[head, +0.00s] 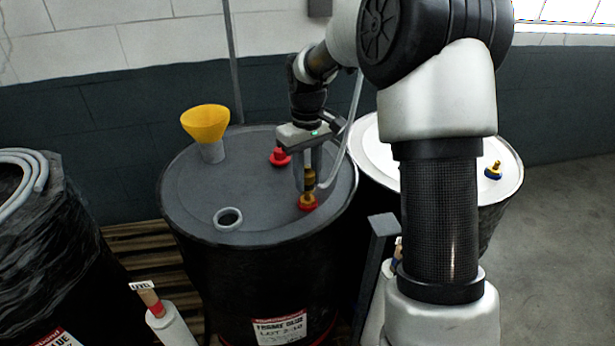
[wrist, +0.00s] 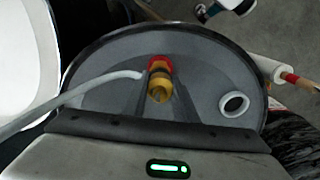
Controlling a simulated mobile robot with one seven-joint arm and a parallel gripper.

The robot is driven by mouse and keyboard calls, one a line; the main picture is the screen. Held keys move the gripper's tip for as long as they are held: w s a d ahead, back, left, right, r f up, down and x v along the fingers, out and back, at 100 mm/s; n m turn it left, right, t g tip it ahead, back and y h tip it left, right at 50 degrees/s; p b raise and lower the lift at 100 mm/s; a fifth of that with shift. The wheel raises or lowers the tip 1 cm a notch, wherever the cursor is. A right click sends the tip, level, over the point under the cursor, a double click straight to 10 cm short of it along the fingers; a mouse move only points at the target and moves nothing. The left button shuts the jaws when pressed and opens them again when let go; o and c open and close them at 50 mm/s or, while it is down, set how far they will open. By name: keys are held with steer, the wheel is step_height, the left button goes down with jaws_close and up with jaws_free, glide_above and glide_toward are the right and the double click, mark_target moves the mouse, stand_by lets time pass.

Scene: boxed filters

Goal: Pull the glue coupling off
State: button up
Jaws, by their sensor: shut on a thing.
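The glue coupling (head: 309,181) is a brass fitting with a hose, upright on a red-collared port (head: 308,203) on top of the black drum (head: 255,232). My gripper (head: 309,172) points down and is shut on the coupling. In the wrist view the brass coupling (wrist: 159,88) sits between my dark fingers, with the red collar (wrist: 160,63) just beyond it. A pale hose (wrist: 100,84) runs from the coupling to the left in the wrist view. Whether the coupling is still seated on the port cannot be told.
The same drum lid holds a yellow funnel (head: 205,125), a red cap (head: 279,157) and an open grey ring (head: 228,218). A white-topped drum (head: 376,150) with a blue-and-brass fitting (head: 493,171) stands to the right. A black-wrapped drum (head: 45,255) stands left.

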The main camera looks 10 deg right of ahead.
mark_target(307, 166)
steer(key=shift+r+p, duration=1)
steer(key=shift+r, duration=0.45)
step_height(307, 166, up, 5)
steer(key=p, duration=0.3)
steer(key=shift+f+p, duration=0.15)
steer(key=shift+p, duration=0.25)
steer(key=shift+r, duration=2.1)
